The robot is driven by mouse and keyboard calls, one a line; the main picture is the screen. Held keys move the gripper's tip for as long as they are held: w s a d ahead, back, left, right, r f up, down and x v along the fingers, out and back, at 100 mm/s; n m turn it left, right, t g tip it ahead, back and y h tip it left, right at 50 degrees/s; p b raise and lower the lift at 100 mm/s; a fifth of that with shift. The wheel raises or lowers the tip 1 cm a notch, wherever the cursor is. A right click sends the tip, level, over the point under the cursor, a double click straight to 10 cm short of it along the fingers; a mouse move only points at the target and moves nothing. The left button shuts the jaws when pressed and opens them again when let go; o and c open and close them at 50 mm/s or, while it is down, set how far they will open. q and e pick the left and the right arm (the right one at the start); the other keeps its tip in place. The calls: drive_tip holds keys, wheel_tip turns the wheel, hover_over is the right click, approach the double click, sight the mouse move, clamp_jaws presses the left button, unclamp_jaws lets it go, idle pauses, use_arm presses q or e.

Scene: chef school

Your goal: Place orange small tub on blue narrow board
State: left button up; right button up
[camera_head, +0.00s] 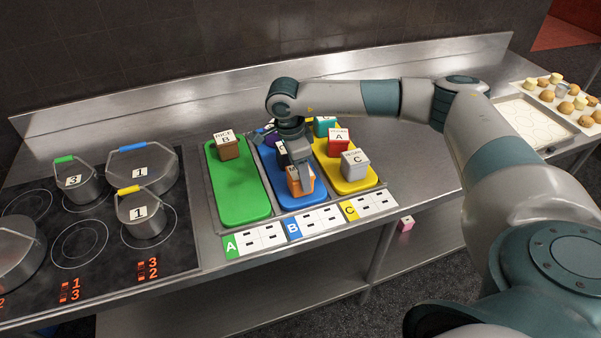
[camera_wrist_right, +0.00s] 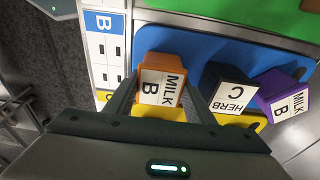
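The orange small tub (camera_head: 300,181), marked MILK B, is at the near end of the blue narrow board (camera_head: 306,201). It also shows in the right wrist view (camera_wrist_right: 161,87), over the blue board (camera_wrist_right: 190,42). My right gripper (camera_wrist_right: 160,84) reaches down from above with one finger on each side of the tub, and both fingers appear to touch it. The gripper looks shut on the tub. I cannot tell whether the tub's base rests on the board. My left gripper is not in view.
A black HERB C tub (camera_wrist_right: 230,90) and a purple MILK B tub (camera_wrist_right: 283,95) stand farther along the blue board. The green board (camera_head: 240,190) holds a brown tub (camera_head: 227,146). The yellow board (camera_head: 345,184) holds red (camera_head: 338,141), grey (camera_head: 355,164) and teal tubs. Pots stand on the left stove.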

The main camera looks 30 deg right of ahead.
sight(294, 172)
drive_tip(key=o, duration=0.4)
drive_tip(key=shift+c, duration=0.2)
drive_tip(key=shift+r, duration=0.2)
drive_tip(key=shift+w+a+r, duration=0.1)
drive_tip(key=shift+r, duration=0.35)
drive_tip(key=r+b, duration=0.1)
drive_tip(key=r, duration=0.2)
drive_tip(key=a+r+b, duration=0.1)
drive_tip(key=r+b, duration=0.1)
drive_tip(key=r, duration=0.1)
drive_tip(key=r+b, duration=0.1)
drive_tip(key=r, duration=0.2)
drive_tip(key=shift+w+a+r, duration=0.15)
drive_tip(key=shift+a+r, duration=0.05)
drive_tip(key=shift+a+r+b, duration=0.1)
drive_tip(key=shift+r+b, duration=0.2)
drive_tip(key=shift+r, duration=0.45)
